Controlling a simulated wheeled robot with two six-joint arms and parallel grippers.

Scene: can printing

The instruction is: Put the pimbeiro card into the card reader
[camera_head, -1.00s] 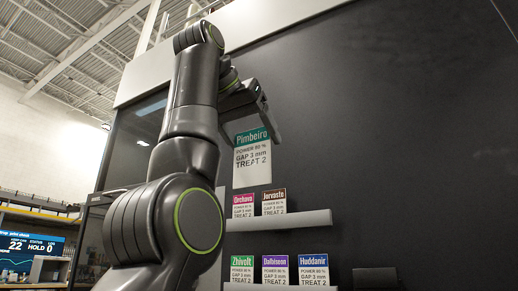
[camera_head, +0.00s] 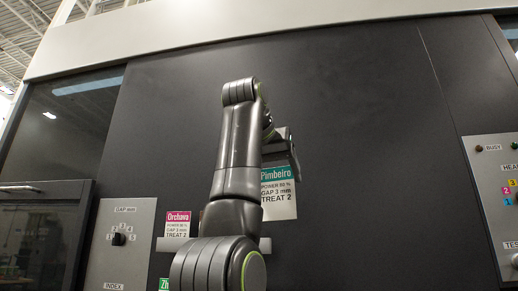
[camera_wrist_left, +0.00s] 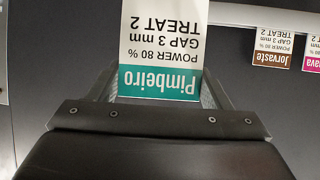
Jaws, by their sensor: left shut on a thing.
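The Pimbeiro card (camera_head: 279,196), white with a teal header, hangs upright from my left gripper (camera_head: 288,152) in front of the dark machine panel. In the left wrist view the card (camera_wrist_left: 162,50) appears upside down between the two fingers of the left gripper (camera_wrist_left: 160,85), which is shut on its teal end. My left arm hides part of the card's left side in the head view. My right gripper is not in view. I cannot make out a card reader in these frames.
The Orchava card (camera_head: 178,225) stands on a shelf (camera_head: 172,244) left of my arm; the Jorvaste card (camera_wrist_left: 273,47) shows in the wrist view. A GAP dial panel (camera_head: 120,240) is at left, a button panel (camera_head: 497,195) at right.

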